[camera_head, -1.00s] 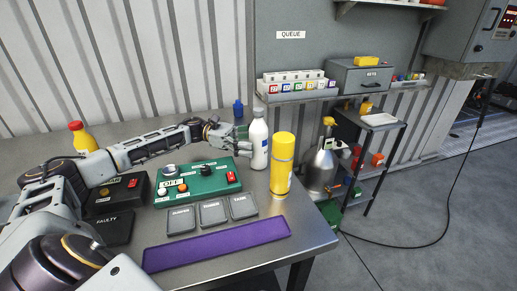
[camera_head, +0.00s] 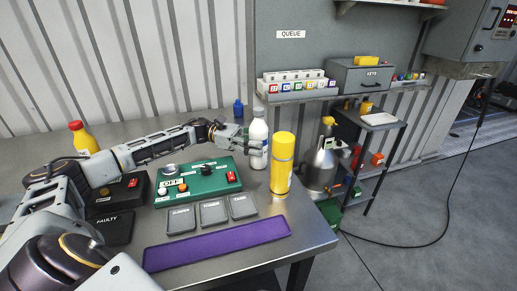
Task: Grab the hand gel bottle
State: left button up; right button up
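A white bottle (camera_head: 259,130) with a light cap and a label stands upright at the back right of the metal table (camera_head: 305,228); I take it as the hand gel bottle, but its print is too small to read. My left gripper (camera_head: 257,144) reaches in from the left at the bottle's label height. Its fingers look spread and overlap the front left of the bottle, hiding part of it. I cannot tell whether they touch it. My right gripper is not in view.
A yellow canister (camera_head: 282,163) stands close in front of the white bottle, to its right. A green control box (camera_head: 205,186) lies below my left gripper. A small blue bottle (camera_head: 238,109) stands behind, and a yellow bottle with red cap (camera_head: 84,139) stands at left.

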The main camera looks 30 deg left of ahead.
aim_at(258, 109)
pick_arm(q)
grip_shut()
jog(key=shift+r, duration=0.1)
jog(key=shift+r, duration=0.1)
jog(key=shift+r, duration=0.8)
notch_tip(258, 109, up, 7)
jog(key=shift+r, duration=0.15)
jog(key=shift+r+p, duration=0.3)
jog(key=shift+r, duration=0.1)
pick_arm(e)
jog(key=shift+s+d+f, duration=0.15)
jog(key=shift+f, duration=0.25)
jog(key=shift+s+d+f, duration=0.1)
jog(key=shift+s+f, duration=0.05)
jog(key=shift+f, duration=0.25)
